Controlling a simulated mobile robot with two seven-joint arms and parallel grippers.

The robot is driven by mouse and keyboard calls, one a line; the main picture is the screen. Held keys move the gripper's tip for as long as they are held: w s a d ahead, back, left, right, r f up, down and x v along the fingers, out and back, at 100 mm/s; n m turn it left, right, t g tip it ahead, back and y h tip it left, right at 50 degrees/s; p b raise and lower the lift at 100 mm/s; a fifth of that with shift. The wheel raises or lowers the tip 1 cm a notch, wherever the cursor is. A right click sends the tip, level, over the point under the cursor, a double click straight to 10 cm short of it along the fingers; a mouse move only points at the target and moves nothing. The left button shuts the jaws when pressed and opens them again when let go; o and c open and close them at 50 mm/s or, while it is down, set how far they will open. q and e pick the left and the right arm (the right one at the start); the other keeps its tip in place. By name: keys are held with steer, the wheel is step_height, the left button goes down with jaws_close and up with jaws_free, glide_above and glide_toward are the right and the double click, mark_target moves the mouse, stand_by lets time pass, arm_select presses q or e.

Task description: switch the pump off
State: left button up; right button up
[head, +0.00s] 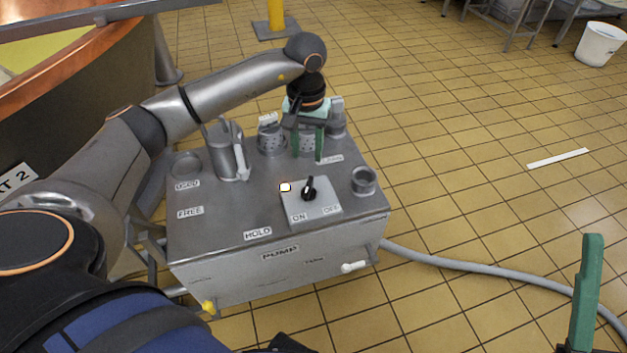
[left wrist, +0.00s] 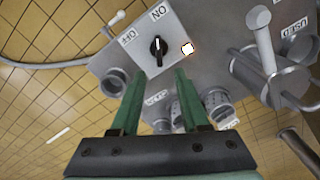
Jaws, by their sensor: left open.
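The pump's switch is a black knob (head: 309,188) on a pale plate (head: 319,211) marked ON and OFF. In the left wrist view the knob (left wrist: 158,47) has a white line that seems to lie toward ON. A small lamp (head: 285,187) beside the plate glows; it also shows in the left wrist view (left wrist: 187,49). My left gripper (head: 307,150) is open and empty above the box's back part, fingers down. In the left wrist view its fingertips (left wrist: 160,73) stand apart, short of the knob. A green finger of my right gripper (head: 587,290) shows at the right edge.
The steel box top holds a jug (head: 226,150), perforated cups (head: 271,138) at the back and a small empty holder (head: 363,181) right of the switch. A grey hose (head: 470,266) runs right across the floor. A copper vat (head: 75,85) stands at left. The tiled floor at right is mostly clear.

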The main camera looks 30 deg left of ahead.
mark_target(308, 184)
arm_select(q)
step_height(308, 184, down, 10)
steer(key=shift+d+f+b, duration=0.1)
steer(key=shift+b, duration=1.1)
jaws_close()
